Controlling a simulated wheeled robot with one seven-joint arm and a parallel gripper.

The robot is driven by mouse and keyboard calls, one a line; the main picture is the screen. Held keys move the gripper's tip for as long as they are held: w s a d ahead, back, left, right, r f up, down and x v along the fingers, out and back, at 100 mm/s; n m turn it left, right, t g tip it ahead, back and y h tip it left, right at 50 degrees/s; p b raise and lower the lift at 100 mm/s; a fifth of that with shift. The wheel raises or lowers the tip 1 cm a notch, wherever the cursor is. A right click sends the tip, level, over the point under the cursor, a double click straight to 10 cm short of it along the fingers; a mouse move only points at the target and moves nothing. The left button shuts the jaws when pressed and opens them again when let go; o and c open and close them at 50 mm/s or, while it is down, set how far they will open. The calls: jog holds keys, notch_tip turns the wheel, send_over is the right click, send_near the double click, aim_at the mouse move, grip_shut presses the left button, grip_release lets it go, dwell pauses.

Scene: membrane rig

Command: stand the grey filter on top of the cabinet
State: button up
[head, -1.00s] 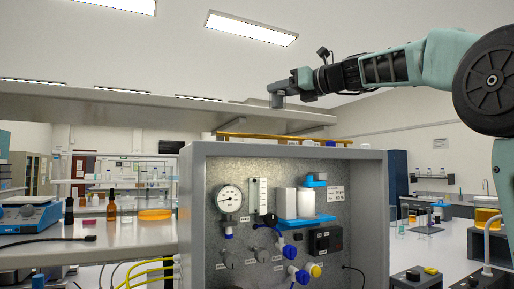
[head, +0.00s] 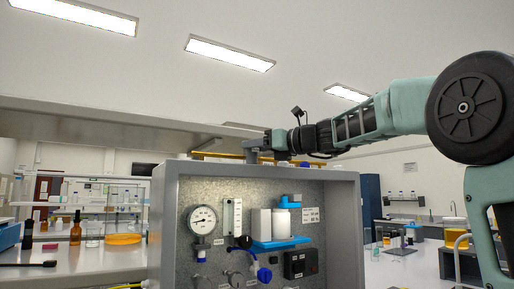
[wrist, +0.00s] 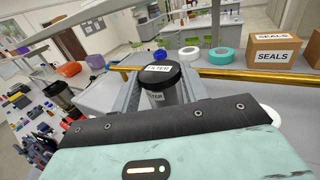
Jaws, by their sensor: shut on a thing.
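The grey filter (wrist: 157,96) has a black cap marked FILTER and is clasped between the two fingers of my gripper (wrist: 156,88) in the wrist view. In the head view the filter (head: 252,156) looks upright, hanging below my gripper (head: 254,146) at the top edge of the grey cabinet (head: 262,168). The cabinet's front carries a gauge, valves and white canisters. The filter's lower end is hidden behind the cabinet's front edge, so I cannot tell whether it touches the top.
A yellow rail (wrist: 230,73) runs along the cabinet top's edge. Beyond it are a SEALS box (wrist: 274,50), a teal roll (wrist: 221,57) and a white roll (wrist: 190,53). A shelf (head: 90,122) overhangs at the left in the head view.

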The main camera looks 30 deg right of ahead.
jog(key=o, duration=0.6)
jog(key=shift+f, duration=0.15)
jog(key=o, duration=0.4)
jog(key=shift+r, duration=0.2)
jog(key=shift+s+d+f, duration=0.1)
jog(key=shift+s+d, duration=0.05)
jog(key=shift+s, duration=0.15)
jog(key=b+v, duration=0.4)
jog(key=v, duration=0.7)
jog(key=shift+s, duration=0.15)
